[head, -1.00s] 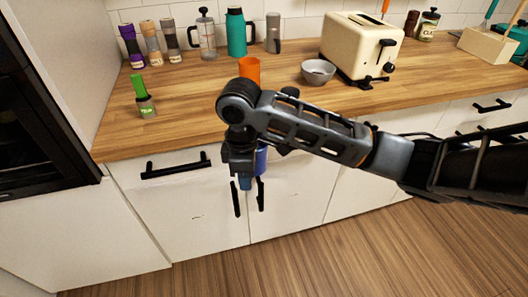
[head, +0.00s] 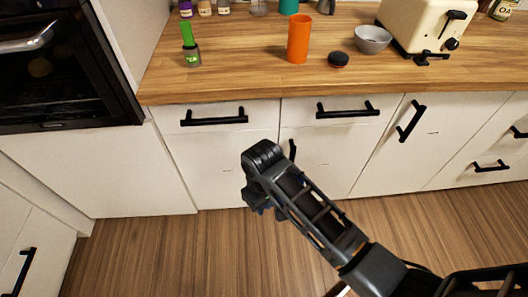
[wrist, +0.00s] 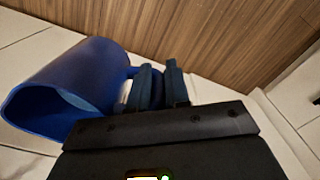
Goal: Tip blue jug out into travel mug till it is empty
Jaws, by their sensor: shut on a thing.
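The blue jug (wrist: 75,80) shows at the left of the wrist view, its mouth facing the lower left of the picture. My gripper (wrist: 160,72) is shut on the jug's handle. I cannot tell what is inside the jug. In the head view my gripper is hidden behind my own arm, in front of the lower cabinet doors and below the counter edge; the jug is hidden there too. A tall orange cup, which looks like the travel mug (head: 299,40), stands upright on the wooden counter, apart from my gripper.
A black disc with a reddish rim (head: 339,60), perhaps a lid, lies right of the mug. A grey bowl (head: 373,40) and a cream toaster (head: 425,28) stand further right. A green-topped bottle (head: 191,45) stands left. The counter (head: 240,75) front is clear.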

